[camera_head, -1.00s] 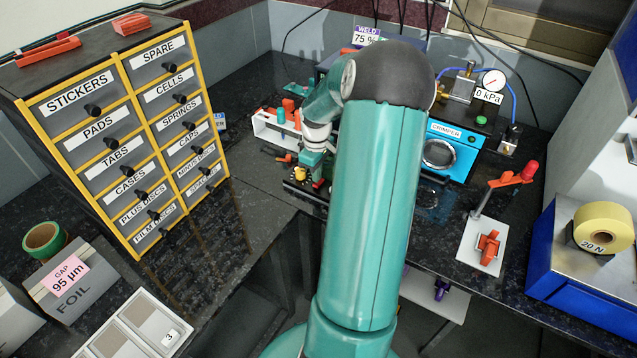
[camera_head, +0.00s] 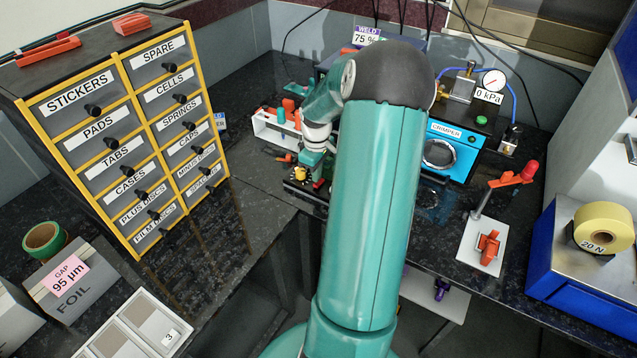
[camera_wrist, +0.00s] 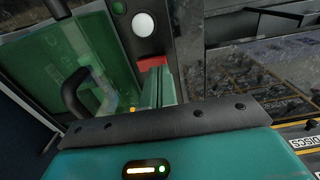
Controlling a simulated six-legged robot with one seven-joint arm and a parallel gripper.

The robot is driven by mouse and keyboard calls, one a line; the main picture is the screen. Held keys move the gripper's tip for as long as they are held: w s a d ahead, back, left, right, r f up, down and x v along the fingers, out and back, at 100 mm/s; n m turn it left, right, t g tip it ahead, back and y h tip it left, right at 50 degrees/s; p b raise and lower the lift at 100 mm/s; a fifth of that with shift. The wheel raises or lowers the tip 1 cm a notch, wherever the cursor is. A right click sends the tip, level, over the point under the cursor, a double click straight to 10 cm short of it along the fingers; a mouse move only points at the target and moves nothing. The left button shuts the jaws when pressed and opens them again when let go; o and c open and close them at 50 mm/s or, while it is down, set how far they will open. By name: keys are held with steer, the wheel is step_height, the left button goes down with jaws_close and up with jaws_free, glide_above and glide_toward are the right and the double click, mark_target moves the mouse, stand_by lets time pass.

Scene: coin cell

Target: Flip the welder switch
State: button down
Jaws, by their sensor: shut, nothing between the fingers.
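The welder (camera_head: 330,62) stands at the back of the bench, mostly hidden behind my arm. Its WELD 75 % label (camera_head: 367,36) shows above my arm, with a small red part beside it. The wrist view shows a dark panel with a green light (camera_wrist: 118,8), a white round part (camera_wrist: 143,24) and a red piece (camera_wrist: 151,63). I cannot tell for certain which is the switch. My gripper (camera_wrist: 154,78) is shut and empty, its fingers pointing at the red piece. Whether they touch it is unclear. In the head view the fingertips cannot be made out.
A green see-through panel with a black handle (camera_wrist: 76,92) is close on the left in the wrist view. The blue crimper (camera_head: 452,150) stands right of my arm, the labelled drawer cabinet (camera_head: 125,130) to the left. A white rack (camera_head: 268,130) is near my wrist.

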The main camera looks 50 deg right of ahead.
steer(key=shift+f, duration=1)
stand_by(1.1)
steer(key=shift+r, duration=3.5)
